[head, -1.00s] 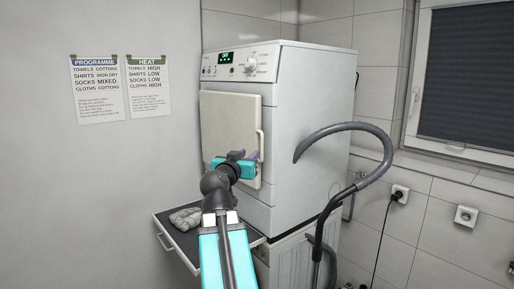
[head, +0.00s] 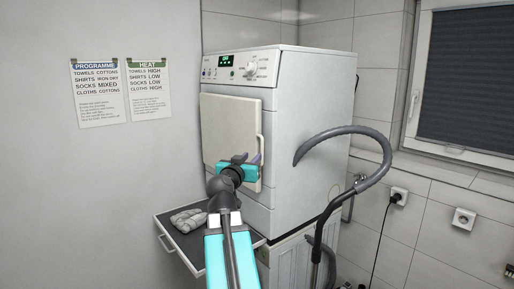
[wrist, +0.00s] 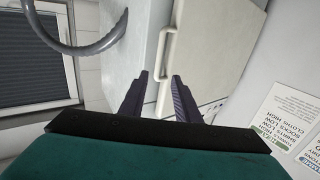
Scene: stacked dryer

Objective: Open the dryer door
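The dryer (head: 310,110) is a white box on top of another machine. Its cream front door (head: 226,125) looks shut, and the door also shows in the wrist view (wrist: 208,55). A pale vertical bar handle (head: 261,146) is on the door's right edge. My gripper (head: 247,158) is in front of the door's lower right, beside the lower part of the handle. In the wrist view my gripper (wrist: 159,75) has its two dark fingers apart, with the handle (wrist: 164,50) showing in the gap between them. I cannot tell whether the fingertips reach around the handle.
A pulled-out dark shelf (head: 200,240) below the dryer holds a folded grey cloth (head: 188,219). A grey hose (head: 345,128) arches at the dryer's right. Two posters (head: 98,95) hang on the left wall. The space in front of the door's left side looks clear.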

